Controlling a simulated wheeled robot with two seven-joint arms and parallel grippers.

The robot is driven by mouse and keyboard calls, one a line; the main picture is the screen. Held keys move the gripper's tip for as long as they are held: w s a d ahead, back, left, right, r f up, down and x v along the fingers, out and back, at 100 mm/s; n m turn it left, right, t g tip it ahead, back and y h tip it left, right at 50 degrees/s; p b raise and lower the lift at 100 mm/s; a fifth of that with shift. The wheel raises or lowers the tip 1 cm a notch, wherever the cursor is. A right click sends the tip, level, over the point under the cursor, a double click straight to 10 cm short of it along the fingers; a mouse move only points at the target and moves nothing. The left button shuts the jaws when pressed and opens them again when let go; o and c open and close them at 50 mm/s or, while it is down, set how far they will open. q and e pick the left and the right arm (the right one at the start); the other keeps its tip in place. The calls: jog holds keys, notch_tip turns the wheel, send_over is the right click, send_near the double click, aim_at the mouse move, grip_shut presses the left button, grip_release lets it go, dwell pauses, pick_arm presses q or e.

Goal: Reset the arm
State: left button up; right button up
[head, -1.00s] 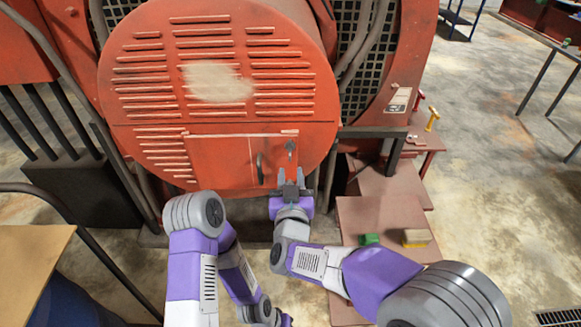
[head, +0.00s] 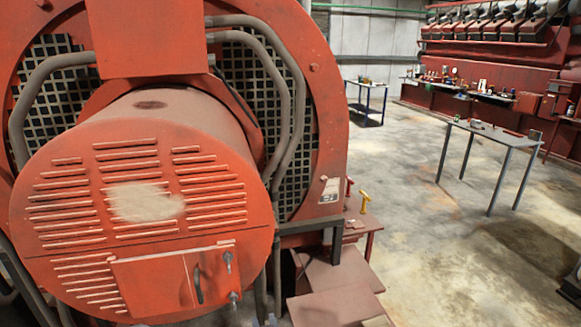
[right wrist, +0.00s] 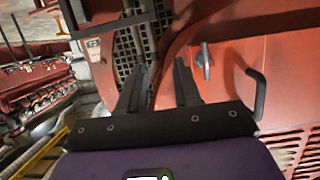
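My right gripper shows in the right wrist view (right wrist: 158,85), with its two dark fingers apart and nothing between them. It is close to the red round housing (right wrist: 230,65), beside a grey latch (right wrist: 205,60) and a dark door handle (right wrist: 257,95). My left gripper is in neither view now.
Red steps (head: 325,290) stand right of the housing, with a yellow-handled part (head: 364,198) above them. A grey table (head: 490,132) and a blue-framed table (head: 367,100) stand farther off. The concrete floor (head: 430,240) on the right is largely clear.

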jog(key=s+d+f+m+g, duration=0.1)
jog(key=s+d+f+g, duration=0.25)
jog(key=f, duration=0.35)
jog(key=s+d+f+m+g+h, duration=0.1)
jog(key=s+d+f+g, duration=0.1)
jog(key=d+f, duration=0.45)
jog(key=s+d+f+m+g, duration=0.1)
jog(key=s+d+f+g, duration=0.15)
jog(key=f, duration=0.65)
jog(key=s+d+f+m+g, duration=0.1)
jog(key=s+d+f+g, duration=0.1)
jog(key=s, duration=0.6)
jog(key=s+d+f+m+g+y, duration=0.1)
jog(key=s+d+f+g, duration=0.1)
jog(key=s+f, duration=0.3)
jog(key=s+g, duration=0.1)
jog(key=s, duration=0.2)
jog(key=shift+d+f+m, duration=0.3)
jog(key=shift+d, duration=0.05)
